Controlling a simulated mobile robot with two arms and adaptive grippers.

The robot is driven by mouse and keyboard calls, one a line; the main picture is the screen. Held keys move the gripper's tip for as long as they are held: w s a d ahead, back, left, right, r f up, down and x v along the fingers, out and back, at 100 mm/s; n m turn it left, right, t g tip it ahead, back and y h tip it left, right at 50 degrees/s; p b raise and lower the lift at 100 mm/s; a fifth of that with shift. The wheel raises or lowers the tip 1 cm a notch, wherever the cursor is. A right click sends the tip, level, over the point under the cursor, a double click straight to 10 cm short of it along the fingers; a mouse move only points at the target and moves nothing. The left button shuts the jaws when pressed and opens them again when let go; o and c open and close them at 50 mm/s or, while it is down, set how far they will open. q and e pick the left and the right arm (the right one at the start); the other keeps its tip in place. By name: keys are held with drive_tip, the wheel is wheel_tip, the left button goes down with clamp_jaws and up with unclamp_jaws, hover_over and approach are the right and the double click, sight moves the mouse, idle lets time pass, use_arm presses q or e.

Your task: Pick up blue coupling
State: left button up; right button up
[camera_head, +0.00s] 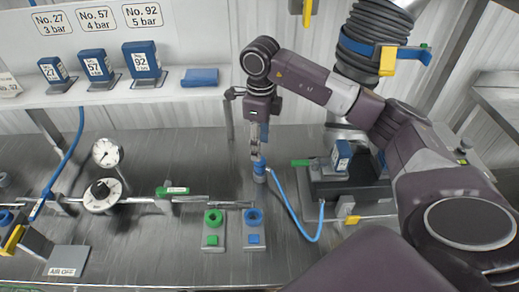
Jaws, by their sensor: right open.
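The blue coupling (259,171) stands upright at the end of a blue hose (292,212), above the metal bench near the middle of the head view. My right gripper (256,154) points straight down directly over the coupling, with its fingertips at the coupling's top. It is open; the fingers look narrow here and I cannot tell whether they touch the coupling. My left gripper is not in view.
Green (213,218) and blue (253,217) ring fittings stand in front. A gauge (106,152) and regulator knob (101,191) are left. The shelf (30,100) holds numbered blue blocks. A dark machine (345,189) stands right of the coupling.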

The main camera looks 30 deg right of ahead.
sight(263, 170)
wheel_tip(263, 170, down, 2)
drive_tip(key=shift+s+a+p, duration=0.1)
drive_tip(key=shift+p, duration=0.35)
drive_tip(key=shift+s+f, duration=0.1)
drive_tip(key=shift+f, duration=0.25)
wheel_tip(263, 170, down, 2)
drive_tip(key=shift+f+p, duration=0.1)
drive_tip(key=shift+p, duration=1)
drive_tip(key=shift+f, duration=1.35)
drive_tip(key=c, duration=0.6)
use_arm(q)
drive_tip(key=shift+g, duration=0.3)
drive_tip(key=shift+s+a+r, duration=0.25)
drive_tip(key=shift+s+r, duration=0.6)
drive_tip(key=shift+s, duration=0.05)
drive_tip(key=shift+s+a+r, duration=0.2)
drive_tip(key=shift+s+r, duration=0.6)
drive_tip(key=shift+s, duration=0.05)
use_arm(e)
drive_tip(key=shift+r, duration=0.1)
clamp_jaws()
